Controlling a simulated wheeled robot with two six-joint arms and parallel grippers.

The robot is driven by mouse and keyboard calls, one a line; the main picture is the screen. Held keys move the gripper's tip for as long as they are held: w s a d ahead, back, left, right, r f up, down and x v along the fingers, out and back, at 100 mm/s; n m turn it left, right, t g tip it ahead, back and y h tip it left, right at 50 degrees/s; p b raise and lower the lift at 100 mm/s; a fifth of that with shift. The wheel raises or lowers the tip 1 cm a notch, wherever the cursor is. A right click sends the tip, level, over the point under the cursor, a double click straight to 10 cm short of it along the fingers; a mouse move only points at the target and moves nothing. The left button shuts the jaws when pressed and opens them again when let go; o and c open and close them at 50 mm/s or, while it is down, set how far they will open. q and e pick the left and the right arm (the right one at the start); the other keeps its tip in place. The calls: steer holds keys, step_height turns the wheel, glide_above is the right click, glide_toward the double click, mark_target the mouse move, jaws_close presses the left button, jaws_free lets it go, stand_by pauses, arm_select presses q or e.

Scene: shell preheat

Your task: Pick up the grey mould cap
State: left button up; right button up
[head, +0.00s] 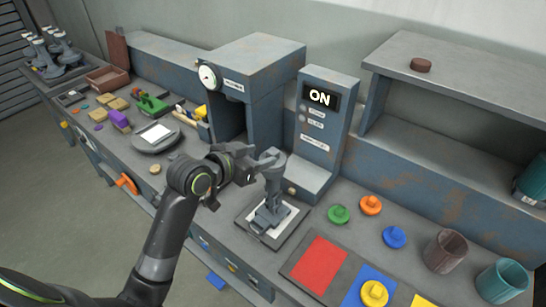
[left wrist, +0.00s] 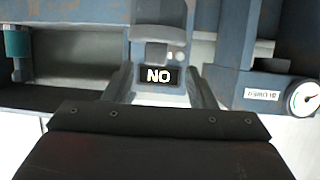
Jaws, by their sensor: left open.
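A grey upright piece with a narrow stem and a wider top (head: 272,188) stands on a dark-edged pad (head: 246,219) with a pale centre. It is the nearest match to the grey mould cap, but I cannot tell for sure. My left gripper (head: 256,163) is open beside its top, and part of the top lies behind or between the fingers. I cannot tell whether they touch. In the left wrist view the fingers (left wrist: 165,88) stand apart, with the upside-down ON display behind them. My right gripper is not in view.
The ON panel (head: 318,140) and gauge machine (head: 262,62) stand close behind the gripper. Coloured knobbed discs, including a green one (head: 338,214), and two cups (head: 446,250) are at right. A round plate (head: 155,138) lies left. Similar grey pieces (head: 52,55) stand far left.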

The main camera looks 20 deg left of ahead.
mark_target(270, 153)
arm_select(q)
steer(key=p+x, duration=0.1)
steer(key=x, duration=0.1)
steer(key=p+x, duration=0.1)
steer(key=x, duration=0.1)
steer(key=shift+w+d, duration=0.25)
steer(key=shift+d, duration=0.2)
steer(key=shift+w+d+f, duration=0.1)
steer(key=shift+w+f, duration=0.1)
steer(key=shift+w, duration=0.15)
steer(key=shift+c, duration=0.3)
steer(key=c, duration=1)
